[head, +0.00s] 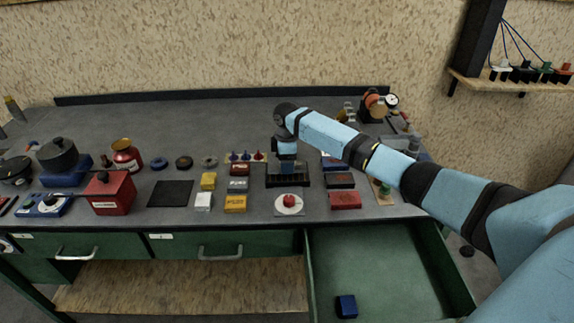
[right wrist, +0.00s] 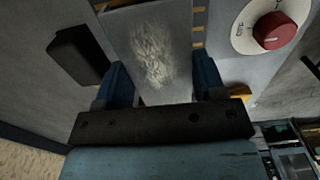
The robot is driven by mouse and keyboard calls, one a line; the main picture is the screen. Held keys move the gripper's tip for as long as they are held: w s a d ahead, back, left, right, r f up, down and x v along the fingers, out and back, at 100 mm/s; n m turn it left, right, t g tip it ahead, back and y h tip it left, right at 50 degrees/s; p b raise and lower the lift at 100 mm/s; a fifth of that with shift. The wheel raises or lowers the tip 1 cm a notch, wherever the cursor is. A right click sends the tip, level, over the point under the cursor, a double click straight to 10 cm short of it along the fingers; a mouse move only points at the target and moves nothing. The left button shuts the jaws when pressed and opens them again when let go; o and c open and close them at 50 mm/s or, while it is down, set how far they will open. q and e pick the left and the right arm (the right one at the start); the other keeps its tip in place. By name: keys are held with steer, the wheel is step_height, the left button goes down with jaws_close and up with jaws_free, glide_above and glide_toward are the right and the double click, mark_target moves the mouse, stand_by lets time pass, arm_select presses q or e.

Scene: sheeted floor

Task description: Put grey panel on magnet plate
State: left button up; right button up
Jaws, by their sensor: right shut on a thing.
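My right gripper (head: 287,167) hangs over the bench top at a black slotted rack (head: 288,181), behind a white disc with a red knob. In the right wrist view, its blue fingers (right wrist: 163,80) are shut on the grey panel (right wrist: 152,42), a flat piece with a bright glare patch. In the head view I cannot make out the panel, as the gripper and rack cover that area. A flat dark square plate (head: 170,193) lies on the bench left of the gripper; whether it is the magnet plate I cannot tell. My left gripper is not in view.
The white disc with a red knob (head: 289,203) lies near the front edge. Yellow and white boxes (head: 235,203) stand left of the gripper, red boxes (head: 345,199) right. A red box (head: 110,193) and pots are farther left. An open green drawer (head: 375,260) holds a blue block.

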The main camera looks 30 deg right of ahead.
steer(key=shift+f, duration=0.8)
steer(key=o, duration=1.1)
step_height(320, 180, up, 12)
steer(key=shift+r, duration=0.1)
steer(key=shift+s, duration=0.1)
